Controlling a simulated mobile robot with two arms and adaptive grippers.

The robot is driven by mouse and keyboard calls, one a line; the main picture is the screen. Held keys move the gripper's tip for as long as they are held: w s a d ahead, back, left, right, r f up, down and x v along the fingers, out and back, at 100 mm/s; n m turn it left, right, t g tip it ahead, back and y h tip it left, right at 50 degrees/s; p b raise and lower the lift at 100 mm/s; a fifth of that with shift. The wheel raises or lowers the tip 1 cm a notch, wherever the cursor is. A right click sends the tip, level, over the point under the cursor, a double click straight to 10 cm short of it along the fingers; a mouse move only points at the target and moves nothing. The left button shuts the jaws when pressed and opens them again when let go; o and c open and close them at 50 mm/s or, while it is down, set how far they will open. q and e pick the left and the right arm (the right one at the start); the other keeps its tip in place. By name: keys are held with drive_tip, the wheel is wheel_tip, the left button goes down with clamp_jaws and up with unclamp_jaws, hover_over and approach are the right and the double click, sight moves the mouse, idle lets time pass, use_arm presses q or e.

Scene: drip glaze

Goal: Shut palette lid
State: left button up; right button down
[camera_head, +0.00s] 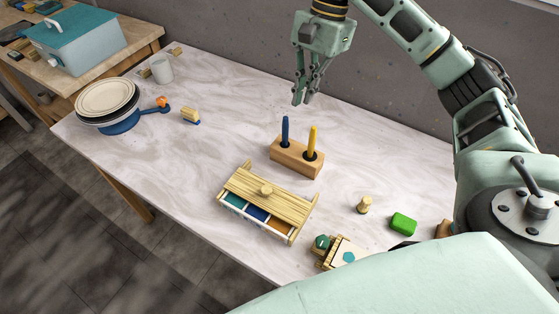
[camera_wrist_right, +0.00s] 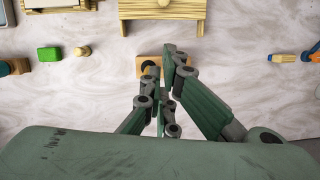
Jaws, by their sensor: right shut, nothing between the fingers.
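The palette is a wooden box (camera_head: 291,239) on the table, with teal, blue and orange compartments showing along its front edge. Its slatted lid (camera_head: 250,184) with a round knob lies over the rear part, leaving that front strip uncovered. The palette also shows at the top of the right wrist view (camera_wrist_right: 190,10). My right gripper (camera_head: 301,102) is shut and empty, raised above the table behind the palette and the brush stand. In the right wrist view its fingers (camera_wrist_right: 162,65) partly hide the stand. My left gripper is not in view.
A wooden stand (camera_head: 283,157) with blue and yellow handles stands just behind the palette. A wooden peg (camera_head: 364,205), green block (camera_head: 403,223) and small wooden item (camera_head: 341,254) lie to its right. A brush (camera_head: 190,115), plates (camera_head: 106,97) and cup (camera_head: 162,70) are left.

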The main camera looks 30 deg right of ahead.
sight(267, 193)
drive_tip(key=shift+m, duration=0.3)
drive_tip(key=a+x, duration=0.1)
drive_tip(key=x, duration=0.6)
drive_tip(key=s+a+p+x, duration=0.1)
drive_tip(key=x, duration=0.6)
drive_tip(key=s+a+x, duration=0.1)
drive_tip(key=x, duration=0.6)
drive_tip(key=shift+r, duration=0.4)
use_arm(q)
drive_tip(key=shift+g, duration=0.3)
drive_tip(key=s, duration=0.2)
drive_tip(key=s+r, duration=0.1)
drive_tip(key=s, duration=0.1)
